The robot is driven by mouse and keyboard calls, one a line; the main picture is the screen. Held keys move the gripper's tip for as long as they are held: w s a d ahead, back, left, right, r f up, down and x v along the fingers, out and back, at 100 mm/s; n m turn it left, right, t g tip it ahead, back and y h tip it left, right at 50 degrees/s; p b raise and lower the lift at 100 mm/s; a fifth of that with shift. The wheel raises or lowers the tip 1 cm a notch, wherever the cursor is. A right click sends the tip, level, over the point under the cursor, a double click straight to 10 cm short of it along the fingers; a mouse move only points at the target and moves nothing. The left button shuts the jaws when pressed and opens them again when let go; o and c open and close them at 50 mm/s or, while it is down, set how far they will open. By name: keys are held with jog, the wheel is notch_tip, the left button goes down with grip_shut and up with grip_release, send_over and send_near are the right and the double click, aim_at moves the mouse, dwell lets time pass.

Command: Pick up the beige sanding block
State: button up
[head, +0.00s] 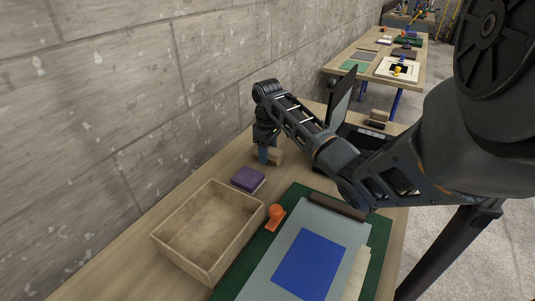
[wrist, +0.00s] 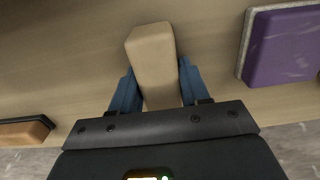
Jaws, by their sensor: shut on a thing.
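The beige sanding block (wrist: 154,62) stands out between the two blue fingers of my gripper (wrist: 154,90) in the wrist view. The fingers are shut on its sides. In the head view my gripper (head: 267,154) points down at the far part of the table near the wall, and part of the beige block (head: 276,157) shows beside the fingers. The rest of the block is hidden by them. It is at or very near the table top; I cannot tell whether it touches.
A purple block (head: 248,179) lies close by, also in the wrist view (wrist: 282,45). An open wooden tray (head: 159,240), an orange-handled stamp (head: 275,216) and a green mat (head: 232,287) with a blue-printed sheet (head: 309,264) are nearer. A brown block (head: 377,118) lies farther back. The concrete wall (head: 130,90) borders the left.

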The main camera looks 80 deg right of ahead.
notch_tip(320, 180, up, 9)
jog(key=shift+p, duration=0.3)
jog(key=shift+r+p, duration=0.45)
jog(key=shift+r, duration=0.1)
jog(key=o, duration=0.6)
jog(key=shift+c, duration=0.2)
jog(key=c, duration=0.3)
jog(key=shift+c, duration=0.2)
